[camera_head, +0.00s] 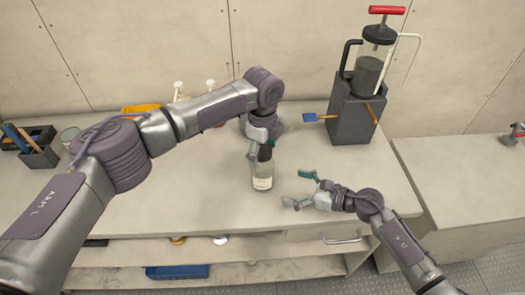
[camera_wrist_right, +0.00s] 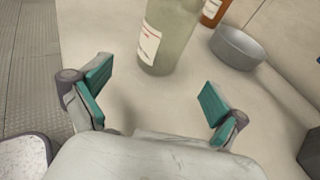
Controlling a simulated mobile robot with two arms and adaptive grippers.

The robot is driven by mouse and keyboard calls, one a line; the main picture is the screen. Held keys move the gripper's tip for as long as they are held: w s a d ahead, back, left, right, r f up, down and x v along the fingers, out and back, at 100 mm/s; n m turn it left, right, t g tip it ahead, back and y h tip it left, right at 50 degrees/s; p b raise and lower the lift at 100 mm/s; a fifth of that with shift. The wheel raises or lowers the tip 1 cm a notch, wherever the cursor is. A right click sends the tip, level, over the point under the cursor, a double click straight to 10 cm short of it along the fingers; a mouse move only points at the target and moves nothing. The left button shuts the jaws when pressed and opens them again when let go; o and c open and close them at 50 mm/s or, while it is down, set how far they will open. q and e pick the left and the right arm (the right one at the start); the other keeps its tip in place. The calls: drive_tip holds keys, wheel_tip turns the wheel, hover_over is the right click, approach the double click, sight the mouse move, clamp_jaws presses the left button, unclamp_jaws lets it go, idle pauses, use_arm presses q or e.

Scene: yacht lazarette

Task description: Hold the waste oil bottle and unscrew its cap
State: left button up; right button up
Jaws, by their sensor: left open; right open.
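The waste oil bottle (camera_head: 262,178) is pale, clear-looking and has a white label. It stands upright on the bench near the front middle, with a dark top, seemingly its cap (camera_head: 265,153). My left gripper (camera_head: 262,146) is open and comes down from above around the bottle's top; its fingers partly hide the cap. My right gripper (camera_head: 299,188) is open and empty, low to the right of the bottle, apart from it, with its fingers toward it. In the right wrist view the bottle (camera_wrist_right: 166,38) stands beyond the open fingers (camera_wrist_right: 153,97); its top is out of frame.
A grey bowl (camera_wrist_right: 238,47) and an amber bottle (camera_wrist_right: 213,10) stand behind the bottle in the wrist view. A dark pump unit (camera_head: 352,108) stands at the back right. A tool holder (camera_head: 38,150) is at the left. The bench right of my right gripper is clear.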

sight(273, 181)
drive_tip(key=x, duration=0.9)
drive_tip(key=shift+w+a+f, duration=0.1)
drive_tip(key=shift+w+a, duration=0.1)
drive_tip(key=shift+w, duration=0.05)
drive_tip(key=shift+c, duration=0.2)
drive_tip(key=c, duration=1)
use_arm(q)
drive_tip(key=c, duration=1.2)
drive_tip(key=shift+c, duration=0.8)
use_arm(e)
drive_tip(key=o, duration=0.4)
drive_tip(key=c, duration=1)
